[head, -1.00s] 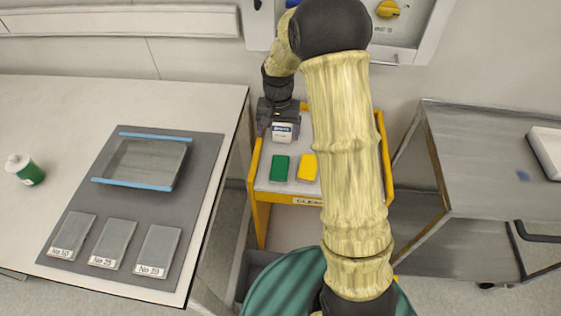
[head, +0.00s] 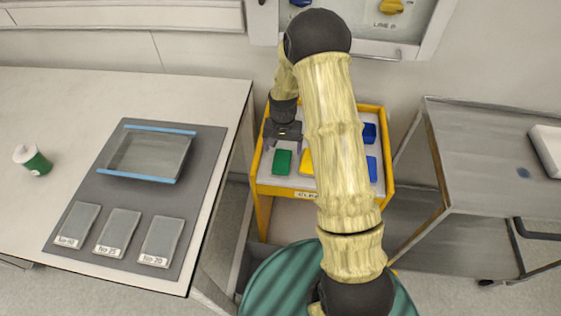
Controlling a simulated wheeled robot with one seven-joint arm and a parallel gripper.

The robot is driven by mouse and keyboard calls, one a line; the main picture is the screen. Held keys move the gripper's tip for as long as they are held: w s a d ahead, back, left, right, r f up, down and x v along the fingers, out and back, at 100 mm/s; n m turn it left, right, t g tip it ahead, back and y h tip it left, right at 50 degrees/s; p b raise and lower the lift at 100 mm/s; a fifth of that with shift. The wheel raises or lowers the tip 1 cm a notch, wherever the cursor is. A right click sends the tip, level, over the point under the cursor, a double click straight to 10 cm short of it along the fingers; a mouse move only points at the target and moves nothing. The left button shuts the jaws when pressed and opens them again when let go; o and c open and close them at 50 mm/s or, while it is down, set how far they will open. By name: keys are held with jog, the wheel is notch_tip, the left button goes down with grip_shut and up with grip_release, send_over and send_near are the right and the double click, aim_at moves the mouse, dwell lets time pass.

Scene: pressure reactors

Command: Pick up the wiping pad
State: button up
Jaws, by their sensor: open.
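A green pad (head: 282,162) and a yellow pad (head: 307,162) lie side by side on the white top of the yellow-edged cleaning trolley (head: 267,190). My arm covers part of the yellow one. A blue block (head: 369,132) and a blue flat piece (head: 372,168) show right of my arm. I cannot tell which of these is the wiping pad. My gripper (head: 283,145) is open, above the trolley's left part, just behind the green pad in the picture. Whether it touches anything is unclear.
A bench at left bears a grey mat (head: 205,170) with a blue-edged tray (head: 150,156) and several labelled plates. A grey metal cart (head: 475,160) is at right. A wall panel (head: 350,25) is behind the trolley.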

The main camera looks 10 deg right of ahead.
aim_at(282, 159)
jog(key=shift+w+f, duration=0.1)
jog(key=shift+f, duration=1.1)
jog(key=shift+w+a+f, duration=0.1)
jog(key=shift+f, duration=0.05)
notch_tip(282, 159, down, 5)
jog(key=shift+w+r+p, duration=0.1)
jog(key=shift+w+p, duration=0.05)
jog(key=shift+p, duration=0.5)
jog(key=shift+c, duration=0.2)
jog(key=c, duration=1.1)
notch_tip(282, 159, up, 10)
jog(key=b, duration=0.1)
